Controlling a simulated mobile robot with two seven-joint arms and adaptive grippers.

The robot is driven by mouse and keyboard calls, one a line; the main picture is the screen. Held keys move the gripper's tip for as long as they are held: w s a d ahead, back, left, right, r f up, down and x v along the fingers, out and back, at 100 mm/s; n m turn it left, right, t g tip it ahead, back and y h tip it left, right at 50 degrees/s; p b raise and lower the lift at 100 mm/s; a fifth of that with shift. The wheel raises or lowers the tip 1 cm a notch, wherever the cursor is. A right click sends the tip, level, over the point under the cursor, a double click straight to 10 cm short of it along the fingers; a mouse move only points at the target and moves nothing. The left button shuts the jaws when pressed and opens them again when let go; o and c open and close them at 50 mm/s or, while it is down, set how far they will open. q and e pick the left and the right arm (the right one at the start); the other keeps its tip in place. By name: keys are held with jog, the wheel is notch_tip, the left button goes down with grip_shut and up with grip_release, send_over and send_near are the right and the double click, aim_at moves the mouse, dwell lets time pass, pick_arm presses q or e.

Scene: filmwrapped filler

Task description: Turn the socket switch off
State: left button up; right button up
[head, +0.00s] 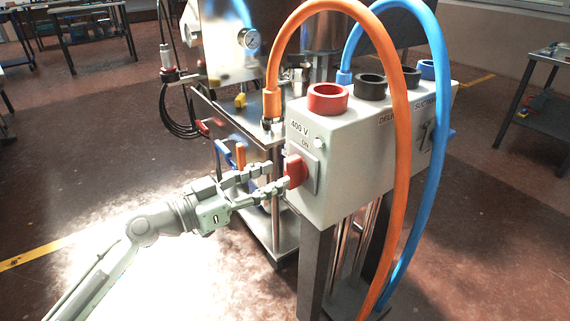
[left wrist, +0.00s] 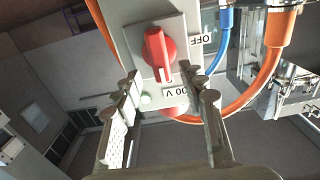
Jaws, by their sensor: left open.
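The red socket switch knob (head: 296,171) is on the end face of a light grey box (head: 345,165), below the "400 V" and "ON" labels. In the left wrist view the knob (left wrist: 158,50) has its white-marked end toward the "00 V" part of a label (left wrist: 182,92); an "OFF" label (left wrist: 195,40) is to its right. My left gripper (head: 277,177) is open in front of the knob, fingers pointing at it. In the left wrist view my left gripper (left wrist: 168,82) has the knob ahead of its gap. Contact cannot be told. My right gripper is not in view.
An orange hose (head: 402,130) and a blue hose (head: 437,110) arch over the box and hang in front of it. A metal machine with a pressure gauge (head: 249,39) stands behind. A table (head: 535,100) is at the right. Floor at the left front is clear.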

aim_at(286, 171)
pick_arm(q)
jog(key=shift+p+x, duration=0.4)
jog(key=shift+x, duration=1.65)
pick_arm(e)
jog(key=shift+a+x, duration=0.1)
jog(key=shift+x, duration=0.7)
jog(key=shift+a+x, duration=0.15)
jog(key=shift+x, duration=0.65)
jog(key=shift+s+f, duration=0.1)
pick_arm(q)
grip_shut()
